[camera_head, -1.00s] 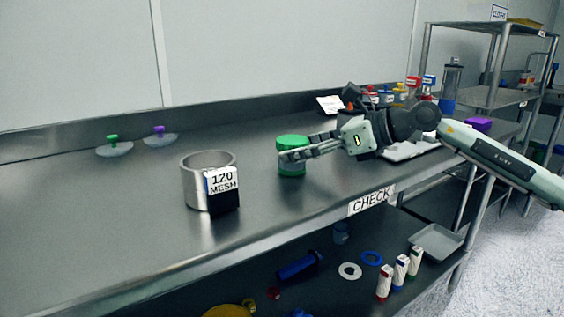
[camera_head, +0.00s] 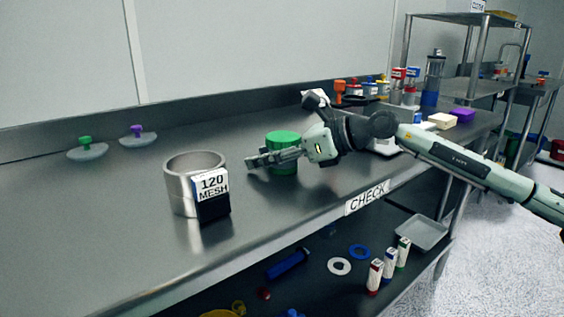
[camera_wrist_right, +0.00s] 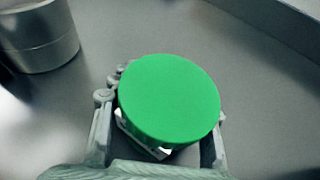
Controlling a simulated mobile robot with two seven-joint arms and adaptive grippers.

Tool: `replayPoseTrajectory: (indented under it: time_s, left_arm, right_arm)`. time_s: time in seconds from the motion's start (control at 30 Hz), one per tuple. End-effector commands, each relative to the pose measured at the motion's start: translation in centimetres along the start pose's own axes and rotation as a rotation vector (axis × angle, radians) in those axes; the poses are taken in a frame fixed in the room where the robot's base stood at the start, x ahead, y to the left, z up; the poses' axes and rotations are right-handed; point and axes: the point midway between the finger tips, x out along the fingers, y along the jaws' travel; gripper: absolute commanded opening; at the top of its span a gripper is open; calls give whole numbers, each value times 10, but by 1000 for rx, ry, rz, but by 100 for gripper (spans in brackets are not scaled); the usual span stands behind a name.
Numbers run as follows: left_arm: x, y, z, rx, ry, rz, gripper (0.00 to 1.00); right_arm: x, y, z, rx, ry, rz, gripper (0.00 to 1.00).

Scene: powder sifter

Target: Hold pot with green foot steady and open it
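The green-topped pot (camera_head: 283,137) stands upright on the steel bench, with green also showing low on its side. In the right wrist view its round green top (camera_wrist_right: 168,98) fills the middle, with a bit of white below the rim. My right gripper (camera_head: 262,161) is level with the pot, its fingers crossing in front of it in the head view. In the wrist view the right gripper's fingers (camera_wrist_right: 162,112) lie on both sides of the pot, spread apart; the top hides much of them, and contact is unclear. My left gripper is not in view.
A steel sieve cup (camera_head: 190,180) labelled 120 MESH stands left of the pot. Clear lids with a green knob (camera_head: 87,149) and a purple knob (camera_head: 138,135) lie at the back left. Bottles (camera_head: 398,85) stand at the back right. The left bench front is clear.

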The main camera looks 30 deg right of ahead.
Motion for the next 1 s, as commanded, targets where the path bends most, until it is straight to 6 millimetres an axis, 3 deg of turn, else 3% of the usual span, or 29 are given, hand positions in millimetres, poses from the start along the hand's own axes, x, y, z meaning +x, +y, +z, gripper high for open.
replayPoseTrajectory:
  time_s: [0.03, 0.3, 1.0]
  left_arm:
    - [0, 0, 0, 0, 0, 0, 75]
    - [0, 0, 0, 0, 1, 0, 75]
    - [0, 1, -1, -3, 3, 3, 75]
  right_arm:
    - [0, 0, 0, 0, 0, 0, 31]
    - [0, 0, 0, 0, -1, 0, 0]
    - [-1, 0, 3, -2, -5, -2, 0]
